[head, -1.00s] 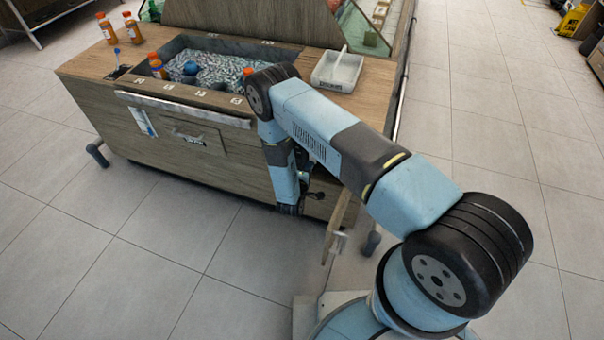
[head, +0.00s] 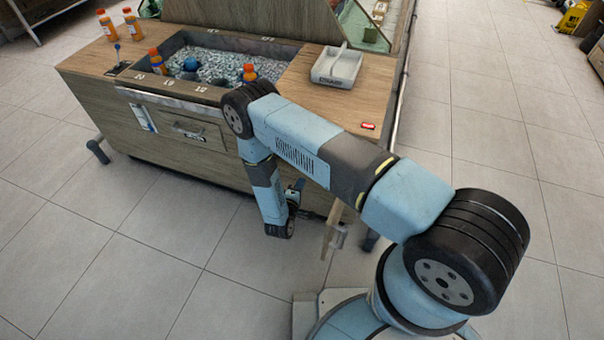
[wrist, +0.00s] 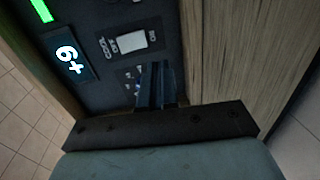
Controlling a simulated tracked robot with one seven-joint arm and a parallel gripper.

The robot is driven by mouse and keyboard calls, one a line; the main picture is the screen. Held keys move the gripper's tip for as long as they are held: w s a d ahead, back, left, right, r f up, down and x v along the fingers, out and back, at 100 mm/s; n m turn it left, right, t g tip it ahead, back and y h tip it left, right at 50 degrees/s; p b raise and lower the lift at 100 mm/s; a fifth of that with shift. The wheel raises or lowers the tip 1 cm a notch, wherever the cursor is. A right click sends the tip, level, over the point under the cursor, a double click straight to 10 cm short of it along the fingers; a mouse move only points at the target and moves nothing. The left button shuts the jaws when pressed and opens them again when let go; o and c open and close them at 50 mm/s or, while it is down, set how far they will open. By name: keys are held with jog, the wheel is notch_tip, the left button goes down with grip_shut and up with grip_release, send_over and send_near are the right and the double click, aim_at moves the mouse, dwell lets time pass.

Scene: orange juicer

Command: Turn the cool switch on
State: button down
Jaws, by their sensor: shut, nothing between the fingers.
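The cool switch (wrist: 131,41) is a white rocker on a dark control panel (wrist: 88,20), seen in the wrist view, with small lettering beside it that looks like COOL, OFF and ON. I cannot tell which way the rocker is tipped. My gripper (wrist: 155,72) is shut and empty, its dark fingers just below and right of the switch in the picture. A gap shows between the fingertips and the switch. The fingers partly cover a second set of small markings (wrist: 131,80).
A display reading +6 (wrist: 68,57) and a green light (wrist: 42,10) are on the panel. An open wooden door (head: 333,232) hangs at the counter's right front. The counter (head: 330,102) holds an ice bin with orange bottles and a white tray (head: 338,67). Floor in front is clear.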

jog(key=shift+s+a+f, duration=0.1)
jog(key=shift+s+a, duration=0.2)
jog(key=shift+s, duration=0.35)
jog(key=shift+s+a+f, duration=0.1)
jog(key=shift+s+a, duration=0.15)
jog(key=shift+s, duration=0.4)
jog(key=shift+s, duration=0.15)
